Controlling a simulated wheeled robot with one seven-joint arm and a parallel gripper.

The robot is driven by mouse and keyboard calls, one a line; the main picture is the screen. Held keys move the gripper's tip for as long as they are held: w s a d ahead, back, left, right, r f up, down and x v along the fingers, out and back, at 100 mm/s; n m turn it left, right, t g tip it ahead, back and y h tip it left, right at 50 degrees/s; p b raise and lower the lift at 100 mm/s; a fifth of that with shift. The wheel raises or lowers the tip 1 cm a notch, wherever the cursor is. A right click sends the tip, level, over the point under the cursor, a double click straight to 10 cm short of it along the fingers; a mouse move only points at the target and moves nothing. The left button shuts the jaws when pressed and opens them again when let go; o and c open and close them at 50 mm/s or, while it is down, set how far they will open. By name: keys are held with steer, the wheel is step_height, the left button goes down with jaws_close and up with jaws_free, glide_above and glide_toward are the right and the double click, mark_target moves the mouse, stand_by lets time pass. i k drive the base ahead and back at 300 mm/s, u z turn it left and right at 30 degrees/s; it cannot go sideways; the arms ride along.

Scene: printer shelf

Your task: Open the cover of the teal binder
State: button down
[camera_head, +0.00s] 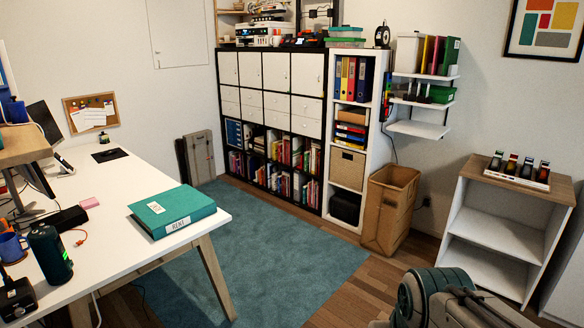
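The teal binder (195,205) lies flat and closed near the right end of the white desk (110,260). A white label is on its cover, and another is on the spine, which faces the front of the picture. A part of my own arm shows at the bottom right, well apart from the desk. My gripper is not in view.
A dark green bottle (50,254), a blue mug (10,247) and a pink note pad (89,203) stand or lie left of the binder. A teal rug (270,250) covers open floor right of the desk. A low shelf unit (500,235) stands at the right.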

mark_target(159, 210)
steer(key=z, duration=0.1)
steer(key=i, duration=1.95)
steer(key=u, duration=0.55)
steer(key=i, duration=1.95)
steer(key=u, duration=1.1)
steer(key=i, duration=0.65)
steer(key=u, duration=0.25)
